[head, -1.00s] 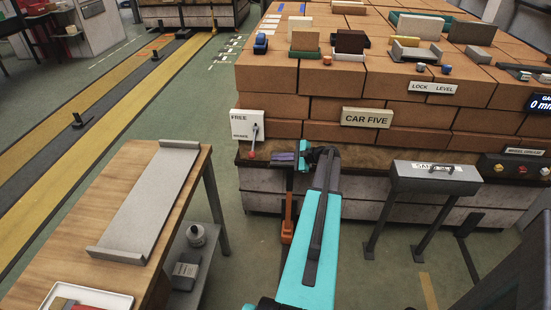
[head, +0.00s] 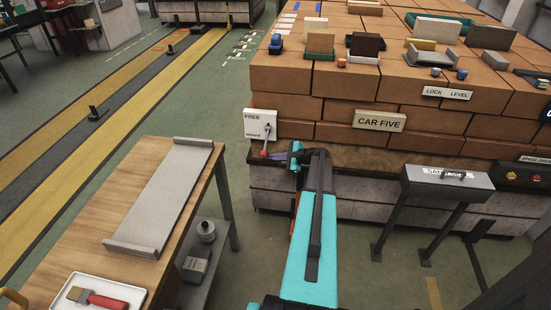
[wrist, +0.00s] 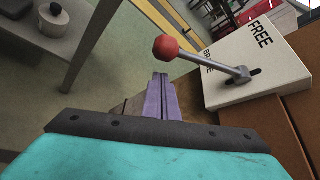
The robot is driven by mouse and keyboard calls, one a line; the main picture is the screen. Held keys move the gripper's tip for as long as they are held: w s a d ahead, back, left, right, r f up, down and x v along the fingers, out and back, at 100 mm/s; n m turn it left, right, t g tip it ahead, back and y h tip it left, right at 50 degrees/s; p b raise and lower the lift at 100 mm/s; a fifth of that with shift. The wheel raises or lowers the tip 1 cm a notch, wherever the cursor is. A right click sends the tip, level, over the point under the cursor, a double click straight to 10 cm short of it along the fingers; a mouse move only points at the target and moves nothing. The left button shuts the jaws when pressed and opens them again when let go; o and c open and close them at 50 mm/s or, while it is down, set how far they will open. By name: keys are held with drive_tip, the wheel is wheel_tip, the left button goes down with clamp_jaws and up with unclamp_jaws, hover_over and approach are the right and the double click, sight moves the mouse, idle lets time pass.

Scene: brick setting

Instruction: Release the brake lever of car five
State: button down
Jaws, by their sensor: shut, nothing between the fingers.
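The brake lever is a grey rod with a red knob (head: 264,154) on a white plate (head: 259,124) at the left end of car five's brick-laden side. The plate reads FREE at the top; its lower label is partly covered. The lever points down toward that lower label. In the wrist view the knob (wrist: 165,47) hangs out from the plate (wrist: 270,78), just beyond my fingertips. My gripper (head: 277,156) is just right of the knob in the head view. Its purple fingers are shut and empty; I cannot tell whether they touch the knob.
The CAR FIVE sign (head: 379,121) and stacked bricks (head: 345,84) stand right of the plate. A grey box on legs (head: 447,184) is at the right. A wooden bench (head: 90,235) is at the left, with open floor between it and the car.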

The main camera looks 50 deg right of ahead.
drive_tip(key=shift+s+a+r, duration=0.15)
drive_tip(key=shift+a+r, duration=0.5)
drive_tip(key=shift+r, duration=0.2)
drive_tip(key=shift+p, duration=0.3)
drive_tip(key=shift+a, duration=0.15)
